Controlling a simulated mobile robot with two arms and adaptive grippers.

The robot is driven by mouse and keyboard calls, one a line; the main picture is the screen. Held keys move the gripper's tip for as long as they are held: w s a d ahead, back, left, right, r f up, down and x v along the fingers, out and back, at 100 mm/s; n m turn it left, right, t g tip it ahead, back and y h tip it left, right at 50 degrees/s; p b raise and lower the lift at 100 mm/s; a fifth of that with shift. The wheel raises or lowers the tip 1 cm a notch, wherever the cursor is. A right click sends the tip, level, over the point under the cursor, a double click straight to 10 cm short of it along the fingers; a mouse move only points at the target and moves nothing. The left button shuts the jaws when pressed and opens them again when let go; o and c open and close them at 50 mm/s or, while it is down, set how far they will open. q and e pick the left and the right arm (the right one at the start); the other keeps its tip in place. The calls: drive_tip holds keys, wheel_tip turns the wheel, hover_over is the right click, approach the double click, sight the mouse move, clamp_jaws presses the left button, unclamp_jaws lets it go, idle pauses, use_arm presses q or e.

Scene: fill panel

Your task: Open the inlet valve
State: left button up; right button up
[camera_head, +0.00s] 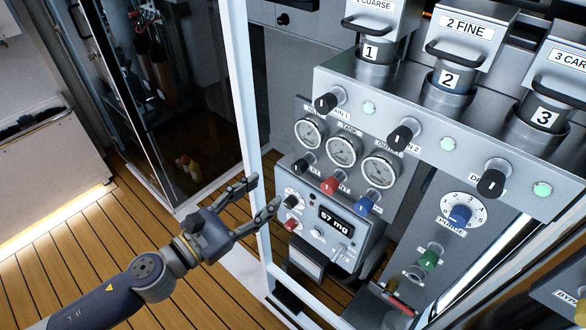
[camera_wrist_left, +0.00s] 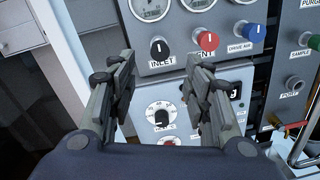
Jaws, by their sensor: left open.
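The inlet valve is a black knob (camera_head: 300,166) with a white mark, at the left end of a row of knobs below the gauges. In the left wrist view the inlet knob (camera_wrist_left: 159,49) sits above its INLET label, with its white mark about upright. My left gripper (camera_head: 264,192) is open and empty, left of the panel and apart from the knob. In the left wrist view its fingers (camera_wrist_left: 160,78) stand spread on both sides, with the inlet knob beyond and between them. My right gripper is not in view.
A red vent knob (camera_head: 330,185) and a blue knob (camera_head: 364,204) stand right of the inlet. Gauges (camera_head: 342,151) are above; a display box (camera_head: 335,222) with small knobs is below. A white frame post (camera_head: 245,90) rises close by my left gripper.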

sight(296, 169)
use_arm(q)
drive_tip(key=p+x, duration=0.3)
drive_tip(key=x, duration=0.6)
drive_tip(key=shift+w+d, duration=0.5)
drive_tip(key=shift+w, duration=0.05)
drive_tip(key=shift+w+f, duration=0.1)
drive_tip(key=c, duration=1)
drive_tip(key=shift+c, duration=0.4)
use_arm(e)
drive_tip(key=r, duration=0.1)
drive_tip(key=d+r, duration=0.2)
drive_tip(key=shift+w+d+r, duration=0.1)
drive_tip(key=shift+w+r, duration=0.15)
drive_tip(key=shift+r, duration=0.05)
